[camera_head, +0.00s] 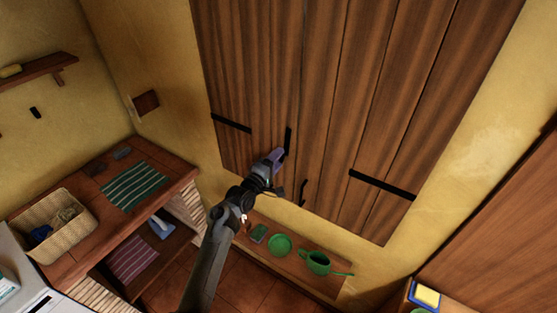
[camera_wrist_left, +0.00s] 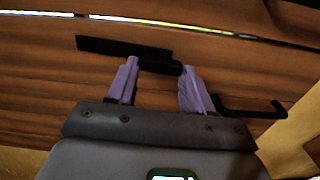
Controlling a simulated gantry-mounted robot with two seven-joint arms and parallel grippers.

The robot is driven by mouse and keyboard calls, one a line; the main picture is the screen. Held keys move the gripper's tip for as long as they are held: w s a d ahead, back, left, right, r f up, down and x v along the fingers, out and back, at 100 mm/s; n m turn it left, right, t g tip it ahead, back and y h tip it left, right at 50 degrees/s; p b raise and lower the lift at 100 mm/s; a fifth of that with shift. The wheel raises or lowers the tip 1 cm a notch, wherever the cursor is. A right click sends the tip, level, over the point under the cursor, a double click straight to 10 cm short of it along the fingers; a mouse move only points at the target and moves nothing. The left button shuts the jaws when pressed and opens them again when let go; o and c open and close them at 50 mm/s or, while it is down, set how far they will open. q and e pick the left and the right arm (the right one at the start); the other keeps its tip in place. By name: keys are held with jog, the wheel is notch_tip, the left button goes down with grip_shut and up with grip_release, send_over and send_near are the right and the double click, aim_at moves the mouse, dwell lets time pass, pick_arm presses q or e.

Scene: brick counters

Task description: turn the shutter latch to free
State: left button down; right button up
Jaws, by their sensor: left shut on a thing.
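The wooden shutter (camera_head: 320,60) has dark plank panels and fills the middle of the head view. A black shutter latch (camera_head: 288,135) shows as a short, nearly upright bar on it, just beyond my left gripper (camera_head: 277,156). In the left wrist view the latch (camera_wrist_left: 110,46) is a flat black bar with a thicker black part between the purple fingers of my left gripper (camera_wrist_left: 160,68). The fingers are shut on that part. My gripper hides part of the latch in the head view. My right gripper is not in view.
A black hooked handle (camera_head: 303,191) is on the shutter near the latch; it also shows in the left wrist view (camera_wrist_left: 250,108). Black hinge straps (camera_head: 382,185) cross the shutter. Below is a sill with a green plate (camera_head: 280,245) and watering can (camera_head: 318,262). A brick counter (camera_head: 90,235) stands left.

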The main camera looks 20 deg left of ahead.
pick_arm(q)
jog(key=shift+n, duration=0.5)
jog(key=shift+c, duration=2.2)
grip_release()
jog(key=v, duration=1)
jog(key=shift+s+b, duration=0.4)
jog(key=shift+b, duration=0.05)
